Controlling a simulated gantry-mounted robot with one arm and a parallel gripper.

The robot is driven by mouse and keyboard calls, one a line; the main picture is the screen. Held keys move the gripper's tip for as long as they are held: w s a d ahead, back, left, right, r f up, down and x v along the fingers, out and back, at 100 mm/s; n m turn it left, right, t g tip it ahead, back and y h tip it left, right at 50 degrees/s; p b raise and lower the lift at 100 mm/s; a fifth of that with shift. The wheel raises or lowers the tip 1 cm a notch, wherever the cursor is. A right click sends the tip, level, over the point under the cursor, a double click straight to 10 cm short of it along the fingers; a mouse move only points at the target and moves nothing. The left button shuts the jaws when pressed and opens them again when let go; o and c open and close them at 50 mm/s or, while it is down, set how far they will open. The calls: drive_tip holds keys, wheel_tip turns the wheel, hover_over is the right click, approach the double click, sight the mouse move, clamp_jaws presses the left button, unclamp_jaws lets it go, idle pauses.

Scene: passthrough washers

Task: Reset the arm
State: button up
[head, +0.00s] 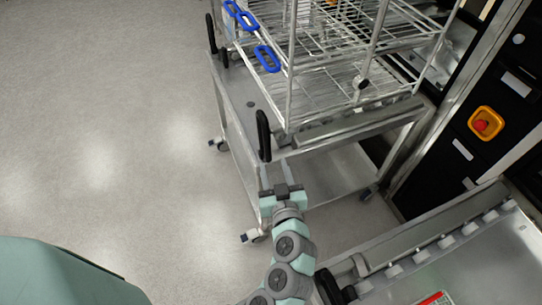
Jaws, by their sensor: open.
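My gripper (275,168) is in the head view, right of the lower middle, at the end of my grey and pale green arm. Its fingers point away from me, toward the near end of a steel cart (240,120). The fingers are apart and I see nothing held between them. A black upright handle (263,135) on the cart stands just beyond the fingertips. I cannot tell whether the fingers touch the cart.
A wire rack (335,85) with blue handles (267,58) stands on the cart. A dark machine panel with a red button (482,125) is at the right. A metal conveyor or counter (460,265) fills the lower right. The grey floor (110,130) at left is clear.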

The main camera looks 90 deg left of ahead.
drive_tip(key=shift+w+d, duration=0.1)
drive_tip(key=shift+d, duration=0.65)
drive_tip(key=shift+r, duration=0.15)
